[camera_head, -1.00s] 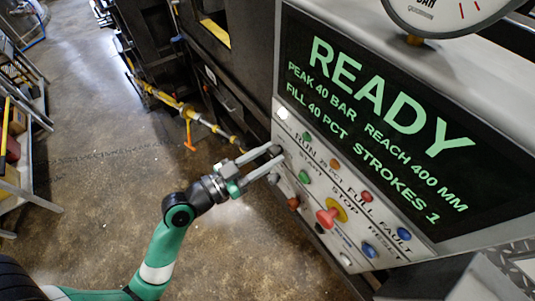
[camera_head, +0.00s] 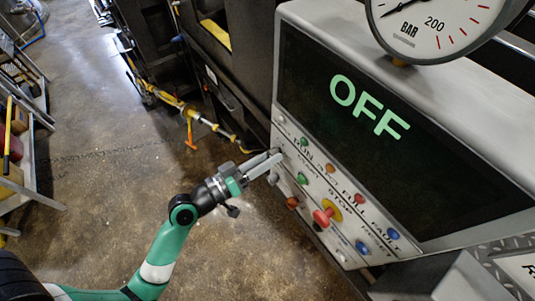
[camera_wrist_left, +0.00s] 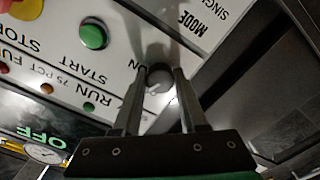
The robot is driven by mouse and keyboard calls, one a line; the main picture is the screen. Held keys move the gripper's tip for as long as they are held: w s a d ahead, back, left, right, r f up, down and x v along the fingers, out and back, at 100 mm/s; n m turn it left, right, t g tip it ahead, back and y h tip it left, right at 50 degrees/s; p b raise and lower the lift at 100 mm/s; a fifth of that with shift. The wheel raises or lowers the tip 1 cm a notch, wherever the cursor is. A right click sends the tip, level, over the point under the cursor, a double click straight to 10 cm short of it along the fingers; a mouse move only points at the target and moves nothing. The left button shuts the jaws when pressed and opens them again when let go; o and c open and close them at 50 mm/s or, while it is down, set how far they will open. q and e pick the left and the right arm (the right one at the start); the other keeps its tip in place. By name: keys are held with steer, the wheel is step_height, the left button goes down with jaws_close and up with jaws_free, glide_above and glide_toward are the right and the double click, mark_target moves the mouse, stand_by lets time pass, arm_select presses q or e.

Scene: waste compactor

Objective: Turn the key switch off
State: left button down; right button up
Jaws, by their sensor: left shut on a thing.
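The key switch is a small round grey knob (camera_wrist_left: 158,78) in the wrist view, at the panel's edge beside the word ON. My left gripper (camera_wrist_left: 160,74) has its two fingers on either side of this knob, shut on it. In the head view my left gripper (camera_head: 277,157) reaches the upper left corner of the control panel (camera_head: 318,187), and its fingers largely hide the switch. The display (camera_head: 395,150) above the buttons reads OFF in green letters. My right gripper is in neither view.
Close to the fingers is a green START button (camera_wrist_left: 93,34). A red stop button (camera_head: 325,216) on a yellow ring and several other coloured buttons and lamps fill the panel. A pressure gauge (camera_head: 437,22) sits on top. Open floor lies left of the panel.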

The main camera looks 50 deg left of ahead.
arm_select(q)
steer(key=shift+n+p, duration=0.85)
steer(key=shift+n, duration=1.35)
steer(key=shift+c, duration=2.2)
jaws_free()
steer(key=s+b, duration=0.1)
steer(key=s, duration=1)
steer(key=shift+s+a, duration=0.3)
steer(key=shift+a, duration=0.1)
